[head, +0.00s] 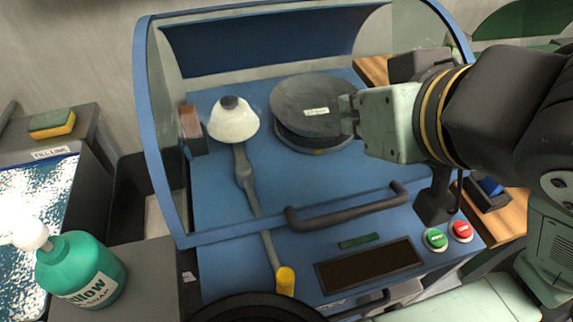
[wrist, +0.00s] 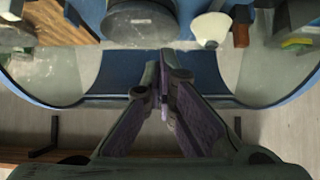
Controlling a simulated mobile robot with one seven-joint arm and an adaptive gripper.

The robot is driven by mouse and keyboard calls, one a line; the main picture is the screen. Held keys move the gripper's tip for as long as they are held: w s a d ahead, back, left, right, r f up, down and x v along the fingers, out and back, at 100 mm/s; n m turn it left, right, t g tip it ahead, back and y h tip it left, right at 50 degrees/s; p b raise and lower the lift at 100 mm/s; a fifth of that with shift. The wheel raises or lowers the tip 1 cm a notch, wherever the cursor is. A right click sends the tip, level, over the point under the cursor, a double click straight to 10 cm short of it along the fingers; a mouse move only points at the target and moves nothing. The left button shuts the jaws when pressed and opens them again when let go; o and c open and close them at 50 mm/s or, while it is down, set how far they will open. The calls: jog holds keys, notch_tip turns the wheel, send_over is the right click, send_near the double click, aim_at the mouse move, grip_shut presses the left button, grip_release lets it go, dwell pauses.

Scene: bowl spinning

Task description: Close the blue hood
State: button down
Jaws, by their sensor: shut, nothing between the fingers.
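The blue hood (head: 158,145) is a curved frame with clear sides around a blue machine deck. Its upper edge arches across the back, and its left side runs down to the front corner. A dark grey bar handle (head: 345,208) is at the low front edge, behind the control panel. I cannot tell how far the hood is closed. My gripper (head: 350,112) is shut and empty, at the right of the round grey disc (head: 308,98), apart from the handle. In the wrist view its fingers (wrist: 163,85) show before the blue back panel and hood rim (wrist: 105,101). My arm hides the right side.
A white bowl-shaped piece (head: 234,122) and a grey, yellow-ended tool (head: 245,170) are on the deck. Green (head: 435,239) and red (head: 461,231) buttons are front right. A green soap bottle (head: 82,268) and sponge (head: 52,124) stand left.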

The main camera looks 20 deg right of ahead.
notch_tip(320, 180, up, 6)
jog(key=p, duration=0.4)
jog(key=shift+r, duration=0.2)
